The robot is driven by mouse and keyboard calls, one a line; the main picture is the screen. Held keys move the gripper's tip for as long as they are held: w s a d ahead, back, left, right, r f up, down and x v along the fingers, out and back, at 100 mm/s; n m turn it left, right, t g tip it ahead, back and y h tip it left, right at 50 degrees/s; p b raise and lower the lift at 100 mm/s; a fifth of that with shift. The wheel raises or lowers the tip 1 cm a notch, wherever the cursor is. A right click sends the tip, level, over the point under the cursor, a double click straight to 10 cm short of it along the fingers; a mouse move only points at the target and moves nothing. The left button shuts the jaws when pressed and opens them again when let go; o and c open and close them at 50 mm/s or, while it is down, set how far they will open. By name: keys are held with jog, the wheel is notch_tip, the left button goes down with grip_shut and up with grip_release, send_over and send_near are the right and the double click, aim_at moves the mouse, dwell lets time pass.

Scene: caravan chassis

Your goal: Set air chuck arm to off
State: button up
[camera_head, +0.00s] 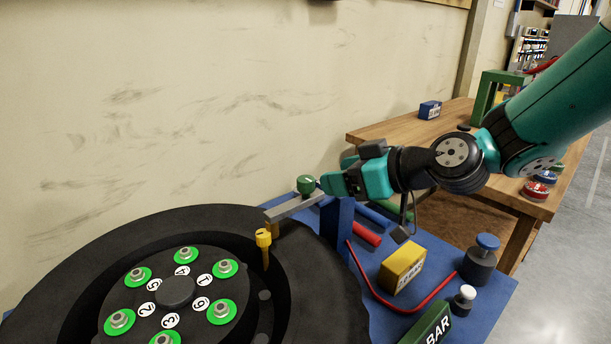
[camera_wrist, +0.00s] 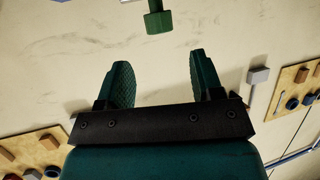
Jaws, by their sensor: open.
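The air chuck arm is a grey bar (camera_head: 295,207) reaching from a blue post (camera_head: 337,222) over the tyre's edge. A green knob (camera_head: 306,184) stands on the bar. A yellow piece (camera_head: 264,240) is at the tyre's inner side, below the bar's left end. My gripper (camera_head: 326,183) comes in from the right, its tips close to the knob. In the wrist view, the fingers (camera_wrist: 160,70) are open with nothing between them. The green knob (camera_wrist: 158,20) lies just beyond the fingertips, roughly centred, apart from both fingers. The bar is not clear in that view.
A wheel with a black tyre (camera_head: 215,220) and green-ringed nuts fills the lower left. A blue bench (camera_head: 465,325) holds a yellow block (camera_head: 402,266), a red hose (camera_head: 375,291), a blue-topped canister (camera_head: 480,262) and a green BAR sign (camera_head: 430,328). A wooden table (camera_head: 385,130) stands behind.

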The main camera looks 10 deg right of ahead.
aim_at(307, 179)
jog(key=p+x, duration=0.1)
jog(key=x, duration=0.7)
jog(key=shift+w+a+f, duration=0.1)
jog(key=shift+a, duration=0.05)
